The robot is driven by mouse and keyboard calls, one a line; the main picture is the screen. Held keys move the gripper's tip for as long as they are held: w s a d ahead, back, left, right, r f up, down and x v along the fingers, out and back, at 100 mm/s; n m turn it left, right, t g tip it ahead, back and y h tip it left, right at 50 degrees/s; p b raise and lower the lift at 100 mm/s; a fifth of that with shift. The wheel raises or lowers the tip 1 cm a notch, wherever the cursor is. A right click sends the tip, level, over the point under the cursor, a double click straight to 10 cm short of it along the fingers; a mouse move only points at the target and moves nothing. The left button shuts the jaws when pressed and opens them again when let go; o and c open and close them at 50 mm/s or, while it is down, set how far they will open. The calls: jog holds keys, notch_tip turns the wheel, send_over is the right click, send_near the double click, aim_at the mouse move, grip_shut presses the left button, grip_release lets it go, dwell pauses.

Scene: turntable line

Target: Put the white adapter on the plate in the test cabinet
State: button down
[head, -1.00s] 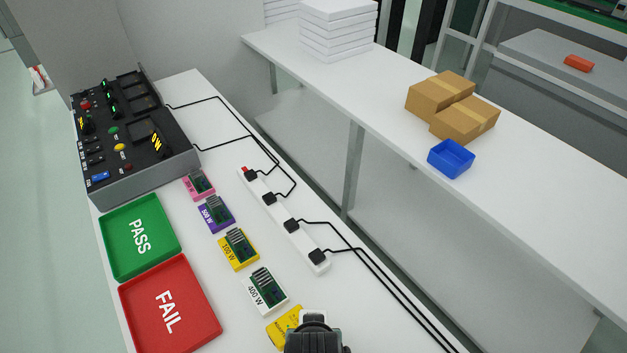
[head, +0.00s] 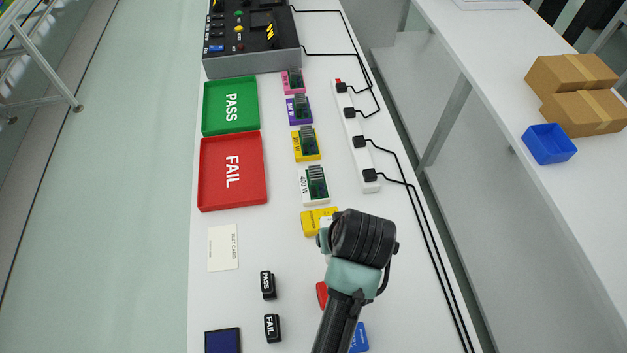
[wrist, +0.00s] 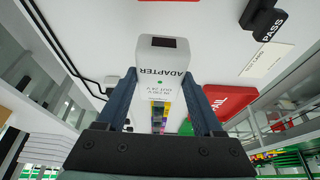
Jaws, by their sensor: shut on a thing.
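The white adapter (wrist: 162,58), a block lettered ADAPTER, is between the two fingers of my gripper (wrist: 161,85) in the wrist view. The gripper is shut on it. In the head view my dark wrist and teal arm cover most of the gripper and the adapter, above the white table near a yellow block (head: 314,222).
On the white table are a green PASS tray (head: 230,107), a red FAIL tray (head: 232,171), a row of small boards beside a power strip (head: 369,182) with cables, and a black console (head: 250,42). Two black PASS and FAIL stamps (head: 268,285) stand in front. Another table (head: 480,120) is right.

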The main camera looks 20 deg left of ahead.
notch_tip(320, 180, down, 5)
jog(key=shift+a+f, duration=0.15)
jog(key=shift+f, duration=2.3)
jog(key=shift+f, duration=0.1)
jog(key=shift+c, duration=0.2)
grip_release()
